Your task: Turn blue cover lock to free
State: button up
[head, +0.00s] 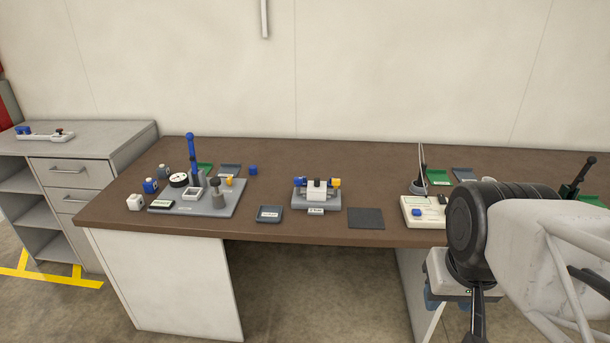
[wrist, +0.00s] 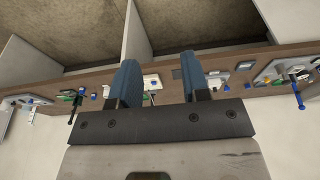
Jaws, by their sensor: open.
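A grey fixture (head: 316,203) at the middle of the brown table carries a white block (head: 317,189) with a dark knob on top. A blue knob (head: 300,181) sits at the block's left and a yellow knob (head: 334,183) at its right. The blue knob may be the blue cover lock; its lock position is too small to tell. My gripper (head: 447,300) is at the lower right, in front of the table and well apart from the fixture. In the wrist view my gripper (wrist: 160,75) shows two blue fingers spread apart with nothing between them.
A left station (head: 225,207) carries a tall blue lever (head: 192,155), a gauge (head: 179,180) and posts. A dark square pad (head: 366,218) lies right of the fixture. A white device (head: 424,212) stands near my arm. A grey cabinet (head: 88,140) is at far left.

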jog(key=shift+o, duration=0.6)
jog(key=w+a+r+n, duration=0.2)
jog(key=w+r, duration=0.1)
jog(key=w, duration=0.7)
jog(key=w+a+r+n, duration=0.2)
jog(key=w+r+n, duration=0.1)
jog(key=w, duration=0.6)
jog(key=n+g, duration=0.3)
jog(key=n, duration=1)
send_over(298, 178)
jog(key=f, duration=2)
jog(key=shift+s+d+f, duration=0.15)
jog(key=shift+d+f, duration=0.05)
jog(key=shift+d, duration=0.05)
jog(key=shift+a+f, duration=0.2)
jog(key=shift+f, duration=0.05)
jog(key=shift+f, duration=0.1)
jog(key=shift+f, duration=3.8)
